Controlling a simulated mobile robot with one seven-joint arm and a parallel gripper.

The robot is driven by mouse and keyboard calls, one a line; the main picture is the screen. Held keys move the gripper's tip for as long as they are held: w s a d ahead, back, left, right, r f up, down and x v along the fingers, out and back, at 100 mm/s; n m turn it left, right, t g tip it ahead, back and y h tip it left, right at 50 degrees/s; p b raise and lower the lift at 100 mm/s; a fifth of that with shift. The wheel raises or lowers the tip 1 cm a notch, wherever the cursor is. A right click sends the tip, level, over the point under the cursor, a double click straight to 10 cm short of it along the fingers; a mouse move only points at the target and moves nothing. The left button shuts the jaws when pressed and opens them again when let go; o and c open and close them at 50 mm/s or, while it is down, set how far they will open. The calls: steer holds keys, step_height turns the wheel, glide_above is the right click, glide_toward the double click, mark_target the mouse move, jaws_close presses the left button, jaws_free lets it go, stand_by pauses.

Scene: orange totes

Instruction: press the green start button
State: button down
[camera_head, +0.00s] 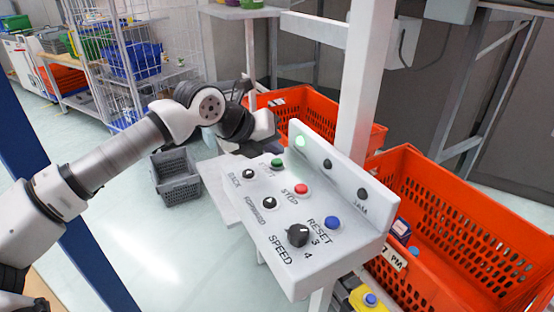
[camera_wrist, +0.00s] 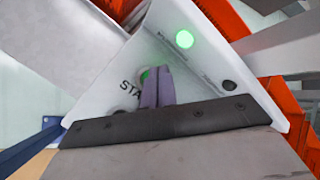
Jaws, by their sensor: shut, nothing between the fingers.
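The green start button (camera_head: 277,162) is at the far left end of a white control panel (camera_head: 335,258), by a partly covered label. In the wrist view the button (camera_wrist: 143,77) shows only as a green sliver beside and behind the fingers. My gripper (camera_wrist: 157,72) is shut and empty, with its fingertips over the button. I cannot tell whether they touch it. In the head view the hand hangs over that end of the panel and its fingertips are hard to make out. A green lamp (camera_head: 300,141) on the upright back of the panel glows, and it also glows in the wrist view (camera_wrist: 184,40).
The panel also carries a red stop button (camera_head: 302,189), a blue reset button (camera_head: 332,223), a speed knob (camera_head: 298,235) and two small black switches. A white post (camera_head: 366,75) rises behind it. An orange tote (camera_head: 480,222) stands right, and a grey crate (camera_head: 176,178) on the floor.

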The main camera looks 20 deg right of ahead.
mark_target(274, 163)
steer(key=shift+r+p, duration=1.2)
steer(key=shift+r, duration=1.3)
